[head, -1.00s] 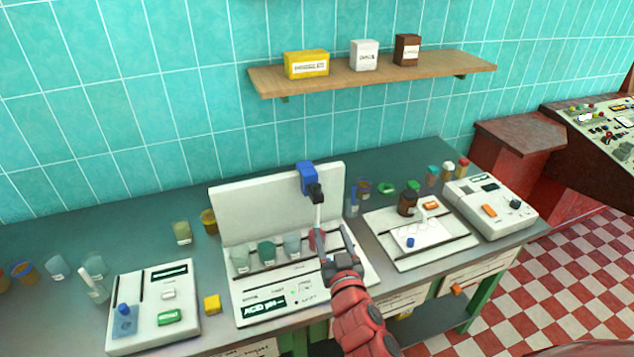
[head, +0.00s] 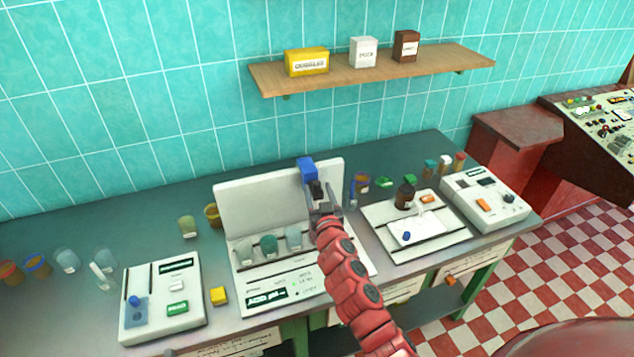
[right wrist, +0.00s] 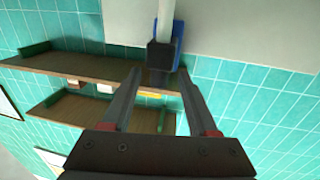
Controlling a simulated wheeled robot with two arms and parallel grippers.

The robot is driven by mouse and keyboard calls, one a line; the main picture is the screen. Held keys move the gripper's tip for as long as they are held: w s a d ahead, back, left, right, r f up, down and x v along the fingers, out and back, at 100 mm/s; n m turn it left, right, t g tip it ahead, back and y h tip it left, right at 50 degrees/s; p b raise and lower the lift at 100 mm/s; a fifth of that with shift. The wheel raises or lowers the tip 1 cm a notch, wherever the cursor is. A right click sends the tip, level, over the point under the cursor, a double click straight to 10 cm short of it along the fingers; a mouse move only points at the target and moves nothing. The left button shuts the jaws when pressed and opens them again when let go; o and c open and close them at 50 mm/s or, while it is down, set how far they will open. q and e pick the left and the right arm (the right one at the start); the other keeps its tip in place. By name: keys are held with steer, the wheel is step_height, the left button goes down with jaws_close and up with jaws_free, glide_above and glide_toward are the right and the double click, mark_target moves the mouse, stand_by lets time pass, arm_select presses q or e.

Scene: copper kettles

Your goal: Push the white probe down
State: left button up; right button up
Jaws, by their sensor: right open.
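The white probe (right wrist: 166,14) shows in the right wrist view as a pale rod running out of a black holder (right wrist: 161,55), with a blue block (right wrist: 179,45) beside it. In the head view the blue block (head: 307,169) and black holder (head: 316,188) sit at the top of the white pH station (head: 262,200); my right gripper (head: 322,209) hides most of the probe there. My right gripper (right wrist: 160,72) is open, its fingertips on either side of the black holder's picture position; I cannot tell whether they touch it. My left gripper is out of view.
Several beakers (head: 269,243) stand in a row on the station, left of my right arm. A brown bottle (head: 405,196) stands on a white tray to the right. A wooden shelf (head: 380,73) with boxes is on the wall above.

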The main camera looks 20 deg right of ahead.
steer(key=shift+w+d, duration=0.2)
steer(key=shift+w, duration=1)
jaws_close()
stand_by(0.6)
